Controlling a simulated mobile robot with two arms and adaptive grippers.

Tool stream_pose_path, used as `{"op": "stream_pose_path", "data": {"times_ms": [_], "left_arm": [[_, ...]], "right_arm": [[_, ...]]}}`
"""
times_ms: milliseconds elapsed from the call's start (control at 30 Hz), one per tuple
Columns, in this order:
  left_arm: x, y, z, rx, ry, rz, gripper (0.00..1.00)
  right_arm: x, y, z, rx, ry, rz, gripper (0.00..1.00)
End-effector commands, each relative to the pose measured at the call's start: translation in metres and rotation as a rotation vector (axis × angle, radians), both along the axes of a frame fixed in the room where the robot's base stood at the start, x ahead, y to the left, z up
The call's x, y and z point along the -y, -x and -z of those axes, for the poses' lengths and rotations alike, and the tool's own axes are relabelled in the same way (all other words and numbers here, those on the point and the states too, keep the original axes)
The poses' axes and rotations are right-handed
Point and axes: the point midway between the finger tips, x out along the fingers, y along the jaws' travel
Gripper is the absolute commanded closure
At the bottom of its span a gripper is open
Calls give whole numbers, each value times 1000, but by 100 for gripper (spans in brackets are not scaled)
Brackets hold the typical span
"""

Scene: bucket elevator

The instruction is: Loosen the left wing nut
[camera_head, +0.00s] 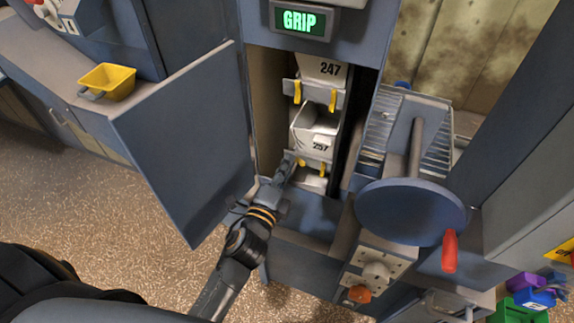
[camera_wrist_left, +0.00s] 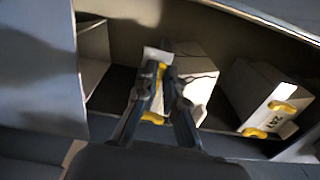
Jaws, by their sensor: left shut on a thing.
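Bucket 257 (camera_head: 314,140) sits inside the open elevator housing, with yellow wing nuts on its front strip. Its left wing nut (camera_head: 301,162) is at the tip of my left gripper (camera_head: 288,163), and its right wing nut (camera_head: 323,168) shows beside it. In the left wrist view, the gripper (camera_wrist_left: 162,75) is closed around a yellow wing nut (camera_wrist_left: 160,72); another yellow nut (camera_wrist_left: 152,118) shows lower between the fingers. The fingers partly hide the strip. My right gripper is not in view.
Bucket 247 (camera_head: 320,68) hangs above with two yellow nuts. The open door (camera_head: 185,140) stands left of my arm. A blue handwheel (camera_head: 412,210) with a red handle is at the right. A lit display (camera_head: 300,21) reads GRIP.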

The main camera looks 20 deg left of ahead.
Motion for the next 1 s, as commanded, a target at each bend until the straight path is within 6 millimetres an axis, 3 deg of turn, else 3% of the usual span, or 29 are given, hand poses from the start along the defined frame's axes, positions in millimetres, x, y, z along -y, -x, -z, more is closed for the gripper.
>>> {"op": "stream_pose_path", "data": {"times_ms": [533, 600, 667, 1000], "left_arm": [[0, 0, 2, -4, 26, -1, 100], [0, 0, 2, -4, 25, -1, 79], [0, 0, 1, -4, 25, -1, 68], [0, 3, 1, -3, 25, 0, 68]], "right_arm": [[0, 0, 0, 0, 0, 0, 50], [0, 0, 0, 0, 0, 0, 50], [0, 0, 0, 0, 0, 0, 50], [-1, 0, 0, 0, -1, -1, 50]]}}
